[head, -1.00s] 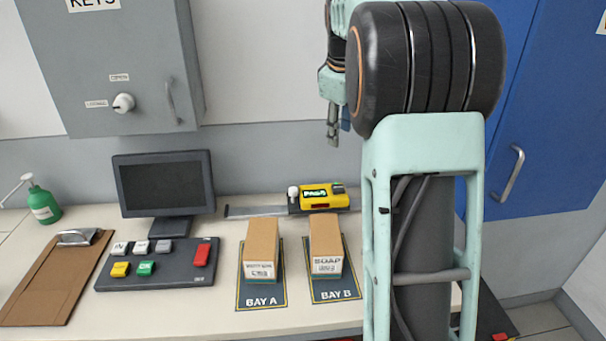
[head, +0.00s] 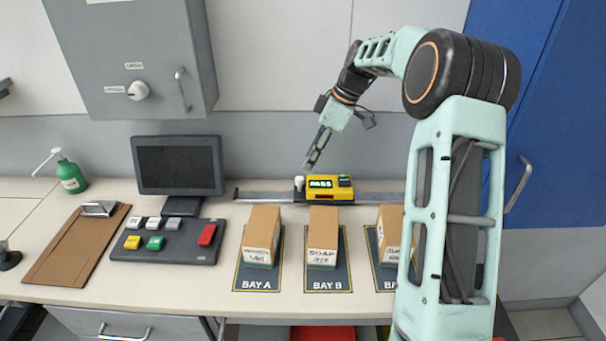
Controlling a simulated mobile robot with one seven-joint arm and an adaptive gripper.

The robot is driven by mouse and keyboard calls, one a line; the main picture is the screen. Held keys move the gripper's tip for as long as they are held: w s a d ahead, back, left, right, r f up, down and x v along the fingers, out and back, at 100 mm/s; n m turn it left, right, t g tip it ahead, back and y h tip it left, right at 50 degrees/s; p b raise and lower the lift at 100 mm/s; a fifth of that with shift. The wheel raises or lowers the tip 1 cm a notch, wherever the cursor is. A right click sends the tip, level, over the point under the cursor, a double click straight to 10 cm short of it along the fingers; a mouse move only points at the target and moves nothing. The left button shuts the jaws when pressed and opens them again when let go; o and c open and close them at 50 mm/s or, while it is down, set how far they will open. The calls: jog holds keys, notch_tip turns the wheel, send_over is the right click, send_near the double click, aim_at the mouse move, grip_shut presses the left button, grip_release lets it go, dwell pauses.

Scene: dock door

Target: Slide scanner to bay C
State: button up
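The yellow scanner (head: 330,188) sits on a grey rail (head: 262,196) behind the bays, roughly behind bay B. Its small screen is lit green, and a white knob (head: 299,183) stands at its left end. My gripper (head: 312,160) is above and just behind the knob, pointing down; its fingers are too small to tell whether they are open or shut. Bay A (head: 259,282) and bay B (head: 328,280) each hold a brown box. A third bay mat (head: 377,270) at the right also holds a box; my arm hides part of it and its letter.
A monitor (head: 179,168) and a button panel (head: 168,242) stand left of the bays. A clipboard (head: 75,245) and a green bottle (head: 71,177) are farther left. A grey key cabinet (head: 135,60) hangs above. A red bin (head: 322,334) is below the counter.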

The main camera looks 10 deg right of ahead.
aim_at(301, 178)
jog(key=p+x, duration=0.1)
jog(key=x, duration=0.6)
jog(key=shift+f, duration=0.2)
jog(key=shift+c, duration=0.7)
grip_shut()
